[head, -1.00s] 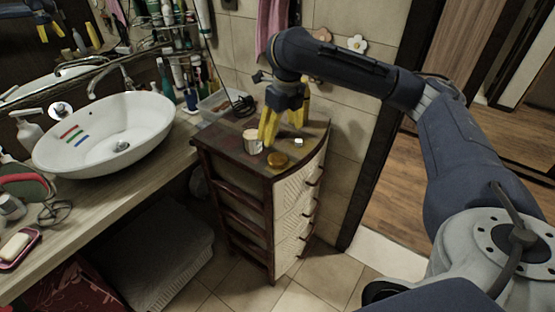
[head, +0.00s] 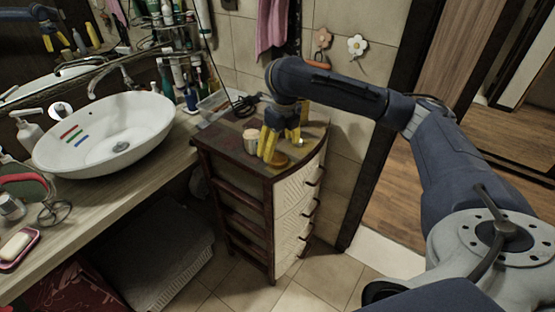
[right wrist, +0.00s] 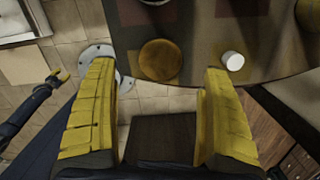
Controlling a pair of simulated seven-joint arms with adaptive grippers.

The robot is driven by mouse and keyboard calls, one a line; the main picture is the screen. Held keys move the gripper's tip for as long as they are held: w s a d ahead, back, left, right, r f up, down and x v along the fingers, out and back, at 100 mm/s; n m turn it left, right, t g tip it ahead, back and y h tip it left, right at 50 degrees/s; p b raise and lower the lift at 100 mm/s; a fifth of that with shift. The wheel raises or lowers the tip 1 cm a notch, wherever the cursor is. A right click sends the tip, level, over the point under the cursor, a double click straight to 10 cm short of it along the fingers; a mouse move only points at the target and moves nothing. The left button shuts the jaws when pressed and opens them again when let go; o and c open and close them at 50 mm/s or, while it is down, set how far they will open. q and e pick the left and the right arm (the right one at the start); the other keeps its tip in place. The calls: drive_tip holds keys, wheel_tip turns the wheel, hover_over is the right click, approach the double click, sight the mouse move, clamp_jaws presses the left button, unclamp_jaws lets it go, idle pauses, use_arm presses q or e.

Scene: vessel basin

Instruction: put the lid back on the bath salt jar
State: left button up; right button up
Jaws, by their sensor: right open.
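A round amber-brown lid (head: 280,160) lies flat on the dresser top near its front edge; it also shows in the right wrist view (right wrist: 160,60). A small pale, open-looking jar (head: 250,141) stands left of it, close to my right gripper. My right gripper (head: 267,157) points down over the dresser, open and empty. In the right wrist view the lid appears between and beyond its yellow fingertips, not touched by them. My left gripper (right wrist: 58,76) shows small at the left of the right wrist view; its jaws are unclear.
A small white cylinder (right wrist: 233,61) stands on the dresser top (head: 223,139) right of the lid. A clear plastic box (head: 217,103) lies behind the jar. The basin (head: 105,135) and counter are to the left. Flower hooks (head: 357,45) hang on the wall behind my right arm.

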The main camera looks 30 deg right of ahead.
sight(278, 158)
drive_tip(key=shift+w+f, duration=0.15)
drive_tip(key=shift+f, duration=1.15)
drive_tip(key=shift+w+f, duration=0.1)
drive_tip(key=shift+f, duration=1.2)
drive_tip(key=c, duration=1)
